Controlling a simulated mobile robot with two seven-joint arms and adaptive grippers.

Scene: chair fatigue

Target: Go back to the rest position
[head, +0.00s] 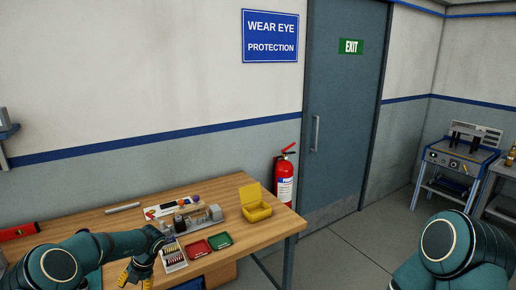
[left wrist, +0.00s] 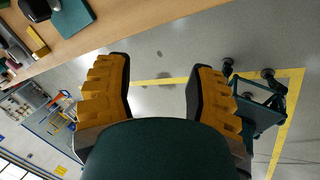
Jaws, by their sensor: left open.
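My left gripper (head: 137,276) shows in the head view over the front edge of the wooden table (head: 118,226), with its arm coming in from the left. In the left wrist view, the two orange-yellow fingers of my left gripper (left wrist: 160,85) are spread apart. Nothing is between them, and the grey floor shows behind. My right arm shows as a teal rounded link at the lower right of the head view, and its gripper is out of view.
The table carries a yellow open box (head: 257,210), red tray (head: 198,249), green tray (head: 221,241) and battery-like items in a white tray (head: 174,258). A fire extinguisher (head: 285,180) stands behind it. The floor (head: 345,250) right of the table is clear.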

